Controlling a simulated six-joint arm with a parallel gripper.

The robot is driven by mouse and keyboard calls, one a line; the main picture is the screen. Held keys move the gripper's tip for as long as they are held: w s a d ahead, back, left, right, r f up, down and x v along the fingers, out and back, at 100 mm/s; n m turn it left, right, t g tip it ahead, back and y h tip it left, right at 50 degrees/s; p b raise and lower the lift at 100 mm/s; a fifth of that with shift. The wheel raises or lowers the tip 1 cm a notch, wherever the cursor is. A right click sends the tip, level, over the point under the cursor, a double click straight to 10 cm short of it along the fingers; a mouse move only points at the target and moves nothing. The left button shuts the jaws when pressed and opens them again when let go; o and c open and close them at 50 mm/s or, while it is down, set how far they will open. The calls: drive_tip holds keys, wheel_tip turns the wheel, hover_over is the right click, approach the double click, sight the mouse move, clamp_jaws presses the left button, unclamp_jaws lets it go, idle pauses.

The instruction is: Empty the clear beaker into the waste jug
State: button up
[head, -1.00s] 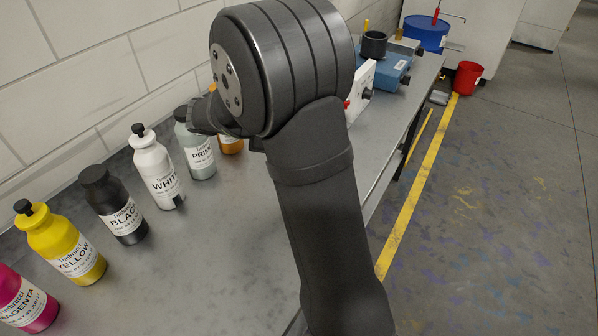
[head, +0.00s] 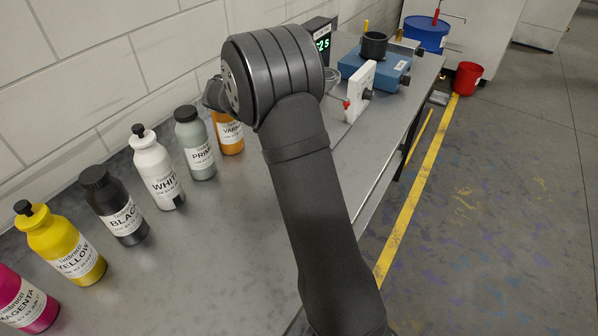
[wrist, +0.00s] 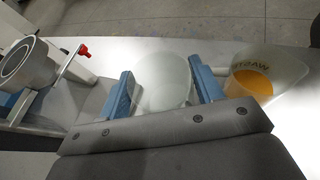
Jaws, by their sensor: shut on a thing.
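In the wrist view, my gripper (wrist: 164,92) is shut on the clear beaker (wrist: 163,78), with one blue finger on each side of it. The beaker looks pale and translucent, and I cannot tell how much is in it. The waste jug (wrist: 292,70) stands just right of the gripper, apart from the beaker. It is translucent, with "WASTE" lettering and orange liquid inside. In the head view my arm hides the gripper and the jug. A small clear rim shows beside the arm there, but I cannot tell what it belongs to.
Several ink bottles, such as the white one (head: 157,175) and the varnish (head: 229,135), line the wall side of the bench. A white stand with a red knob (head: 351,88), a blue device with a dark cup (head: 374,45) and a display (head: 322,42) stand beyond my arm.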

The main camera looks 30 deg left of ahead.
drive_tip(key=shift+w+a+r, duration=0.15)
drive_tip(key=shift+w+r, duration=0.1)
drive_tip(key=shift+r, duration=2.7)
drive_tip(key=w+d+f+n+t+y, duration=0.25)
drive_tip(key=w+d+n+t, duration=0.2)
drive_tip(key=w+d, duration=1.6)
drive_tip(key=s+d+f+n+t+y, duration=0.1)
drive_tip(key=s+d+f+n+y, duration=0.1)
drive_tip(key=d+f, duration=0.4)
drive_tip(key=s+d+f+n+t+y, duration=0.1)
drive_tip(key=s+d+f+n+y, duration=0.1)
drive_tip(key=d+f, duration=0.4)
drive_tip(key=d+n+y, duration=0.1)
drive_tip(key=d, duration=0.3)
drive_tip(key=shift+s, duration=0.2)
